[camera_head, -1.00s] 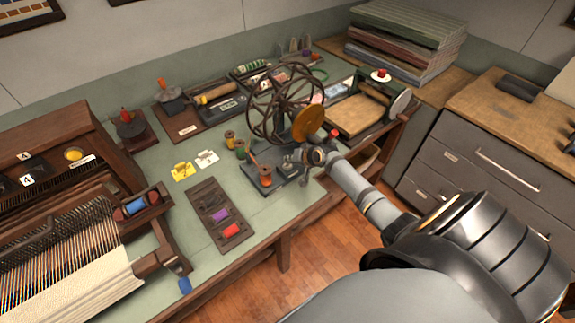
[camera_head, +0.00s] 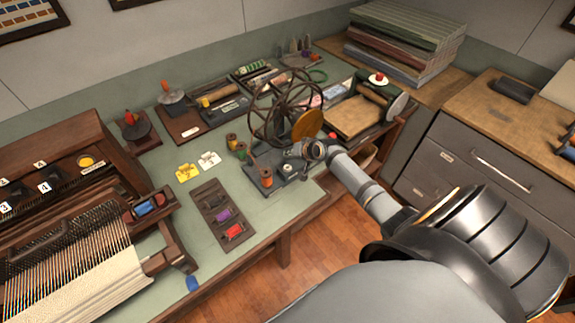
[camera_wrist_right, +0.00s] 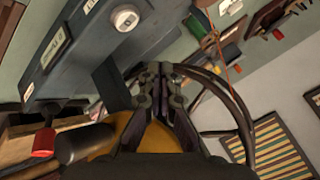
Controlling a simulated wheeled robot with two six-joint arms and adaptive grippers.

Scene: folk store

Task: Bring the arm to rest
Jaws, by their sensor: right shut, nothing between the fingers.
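My right arm (camera_head: 372,196) reaches in from the lower right over the table's front edge. My right gripper (camera_head: 292,152) is at the bobbin winder, beside its yellow disc (camera_head: 307,125) and in front of its spoked wheel (camera_head: 283,103). In the right wrist view my right gripper (camera_wrist_right: 163,75) is shut and empty, with the winder's dark base (camera_wrist_right: 85,50) and round white knob (camera_wrist_right: 125,18) beyond it. The yellow disc (camera_wrist_right: 105,135) lies close under the fingers there; contact cannot be told. My left gripper is not in view.
A loom (camera_head: 80,270) stands at the left. A tray of small shuttles (camera_head: 217,213) and a wooden spool (camera_head: 266,174) are on the green table (camera_head: 170,220). Open floor lies in front.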

